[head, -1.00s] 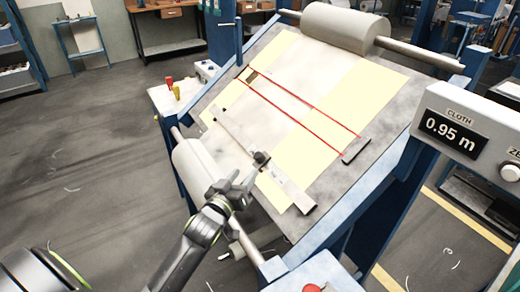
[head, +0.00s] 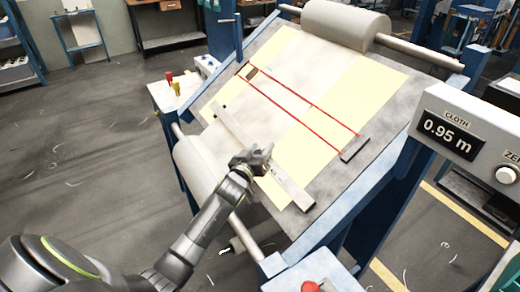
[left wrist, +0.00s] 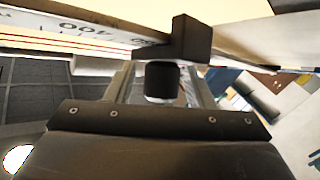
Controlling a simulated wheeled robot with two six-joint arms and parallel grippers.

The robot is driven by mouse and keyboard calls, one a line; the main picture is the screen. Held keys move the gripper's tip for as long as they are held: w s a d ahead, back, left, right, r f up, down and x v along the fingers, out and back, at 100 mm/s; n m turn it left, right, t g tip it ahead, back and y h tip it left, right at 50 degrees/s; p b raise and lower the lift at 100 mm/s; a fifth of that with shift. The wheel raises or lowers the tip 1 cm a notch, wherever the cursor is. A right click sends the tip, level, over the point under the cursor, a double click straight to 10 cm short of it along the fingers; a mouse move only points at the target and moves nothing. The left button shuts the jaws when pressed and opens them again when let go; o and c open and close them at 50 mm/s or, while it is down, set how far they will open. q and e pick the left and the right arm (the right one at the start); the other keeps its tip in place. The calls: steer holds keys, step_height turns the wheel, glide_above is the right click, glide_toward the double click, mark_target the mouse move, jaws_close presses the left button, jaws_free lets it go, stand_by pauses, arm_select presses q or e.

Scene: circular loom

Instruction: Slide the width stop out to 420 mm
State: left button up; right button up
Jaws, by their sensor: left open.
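The pale metal rule (head: 291,187) lies slantwise across the cloth on the sloping table. In the left wrist view the rule (left wrist: 70,25) shows upside-down marks, with 400 readable. The width stop is a dark block (left wrist: 192,36) on the rule, with a black round knob (left wrist: 162,82) facing my camera. My left gripper (head: 264,155) is at the stop and hides most of it in the head view. Its fingers are open, one on each side of the knob; I cannot tell whether they touch it. My right gripper is not in view.
Red lines (head: 297,102) cross the cloth (head: 330,70) above the rule, ending near a dark bar (head: 354,148). A cloth roll (head: 203,172) lies at the lower left edge. A display box (head: 449,133) reads 0.95 m. A red button (head: 310,287) is at the front.

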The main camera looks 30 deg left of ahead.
arm_select(q)
jaws_close()
stand_by(1.4)
